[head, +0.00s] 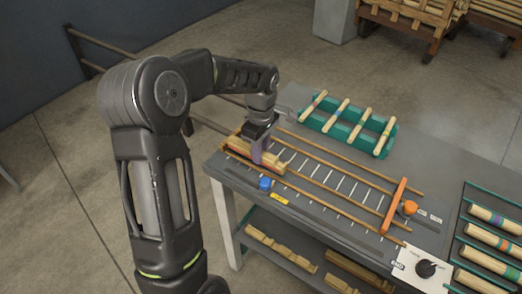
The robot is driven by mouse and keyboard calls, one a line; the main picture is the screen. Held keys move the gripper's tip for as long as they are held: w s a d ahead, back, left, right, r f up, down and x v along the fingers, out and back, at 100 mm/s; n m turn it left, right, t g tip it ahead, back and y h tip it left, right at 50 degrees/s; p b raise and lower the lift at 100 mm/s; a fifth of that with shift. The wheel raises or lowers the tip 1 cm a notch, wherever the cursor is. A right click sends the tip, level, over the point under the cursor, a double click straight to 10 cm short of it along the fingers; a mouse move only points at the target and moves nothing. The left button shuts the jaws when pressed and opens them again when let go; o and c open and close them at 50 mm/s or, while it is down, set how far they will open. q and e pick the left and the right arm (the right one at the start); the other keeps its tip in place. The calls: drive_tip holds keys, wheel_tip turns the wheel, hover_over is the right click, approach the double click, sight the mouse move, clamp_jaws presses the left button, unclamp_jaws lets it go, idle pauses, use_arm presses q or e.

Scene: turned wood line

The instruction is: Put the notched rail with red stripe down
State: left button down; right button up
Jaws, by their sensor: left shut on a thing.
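The notched rail (272,163) is a pale wooden bar at the left end of the grey bench (305,208). My left gripper (258,157) reaches down from above and is shut on it near its middle. The rail lies lengthwise between the two long wooden guide strips of a marked track (335,183). I cannot tell whether it touches the bench or is held just above it. The gripper covers part of the rail, and its red stripe is not clear at this size. My right gripper is not in view.
An orange crossbar (394,205) spans the track's right end. A blue knob (265,183) stands at the front edge. A green rack (343,130) of striped spindles is behind, another rack (488,237) at right. More notched pieces (280,247) lie below.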

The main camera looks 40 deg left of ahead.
use_arm(q)
drive_tip(key=shift+f+b, duration=0.45)
drive_tip(key=shift+f, duration=0.15)
drive_tip(key=c, duration=1.2)
unclamp_jaws()
drive_tip(key=shift+o, duration=0.2)
